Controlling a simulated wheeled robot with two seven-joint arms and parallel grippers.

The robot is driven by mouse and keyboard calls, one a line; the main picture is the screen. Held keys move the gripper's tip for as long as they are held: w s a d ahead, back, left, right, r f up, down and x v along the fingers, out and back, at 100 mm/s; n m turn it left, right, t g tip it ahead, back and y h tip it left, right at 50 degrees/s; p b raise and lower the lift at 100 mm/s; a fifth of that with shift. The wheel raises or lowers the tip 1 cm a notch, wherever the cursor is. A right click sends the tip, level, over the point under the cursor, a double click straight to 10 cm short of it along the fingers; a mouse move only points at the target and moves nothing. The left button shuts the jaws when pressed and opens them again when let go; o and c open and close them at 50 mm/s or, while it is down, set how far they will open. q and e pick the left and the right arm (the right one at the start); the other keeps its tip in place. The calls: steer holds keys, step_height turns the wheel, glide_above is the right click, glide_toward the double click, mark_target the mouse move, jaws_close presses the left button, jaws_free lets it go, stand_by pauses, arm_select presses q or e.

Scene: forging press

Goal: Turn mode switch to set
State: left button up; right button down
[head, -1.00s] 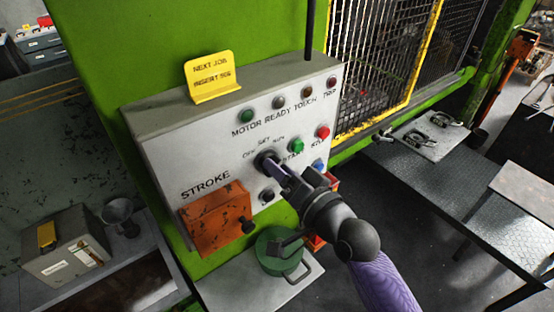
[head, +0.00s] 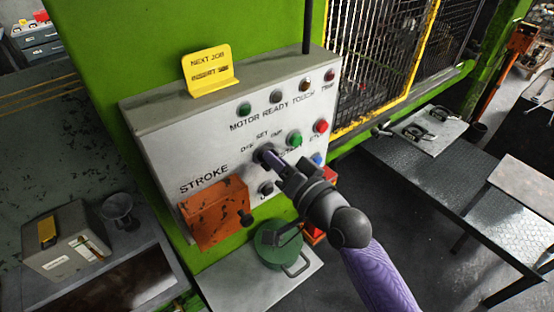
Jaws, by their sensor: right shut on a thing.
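My right gripper (head: 269,158) reaches in from the lower right and is shut on the mode switch. Its fingers cover most of the knob, so I cannot tell which position it points to. My left gripper is not in view.
Green (head: 294,139) and red (head: 321,126) buttons sit close right of the switch. An orange stroke box (head: 213,212) sticks out at lower left. A yellow card (head: 208,72) stands on the panel top. A green canister (head: 277,243) sits below.

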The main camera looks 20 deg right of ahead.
steer(key=shift+a+r+n+p, duration=0.1)
steer(key=shift+n+p, duration=0.75)
steer(key=shift+n, duration=1.25)
steer(key=shift+a+n+p, duration=0.1)
steer(key=shift+n+p, duration=0.7)
steer(key=shift+n, duration=1.3)
steer(key=c, duration=0.7)
jaws_free()
steer(key=shift+o, duration=0.2)
steer(key=shift+s, duration=0.1)
